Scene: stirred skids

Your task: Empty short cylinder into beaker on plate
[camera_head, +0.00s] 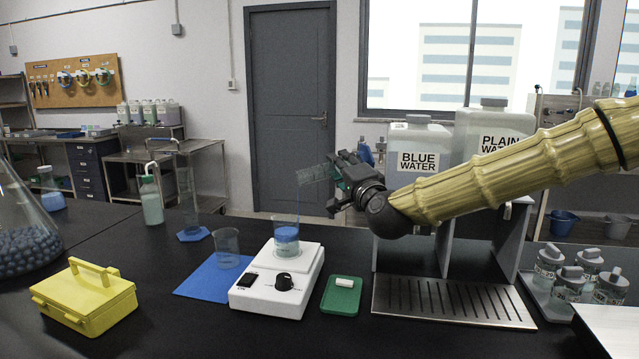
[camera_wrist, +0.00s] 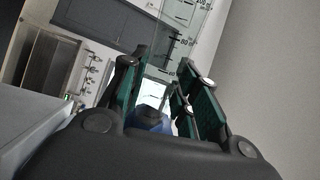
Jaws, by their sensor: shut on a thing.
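My gripper (camera_head: 346,178) is shut on the short cylinder (camera_head: 314,174), a clear graduated vessel. It is tipped almost level, mouth to the left, above the plate. A thin bluish stream runs from its mouth down to the beaker on the plate (camera_head: 286,240). This beaker holds blue liquid. It stands on the white stirring plate (camera_head: 267,298), which has a black switch and knob. In the wrist view the marked cylinder (camera_wrist: 182,45) lies between my green-padded fingers (camera_wrist: 165,88). How much liquid is left in the cylinder cannot be told.
An empty-looking beaker (camera_head: 227,255) stands on a blue mat (camera_head: 200,284). A tall cylinder (camera_head: 188,205) stands behind it. A yellow box (camera_head: 85,297), a large flask (camera_head: 20,215), a green tray (camera_head: 341,301) and a drip grate (camera_head: 450,302) are around. Blue (camera_head: 417,175) and plain water tanks stand behind my arm.

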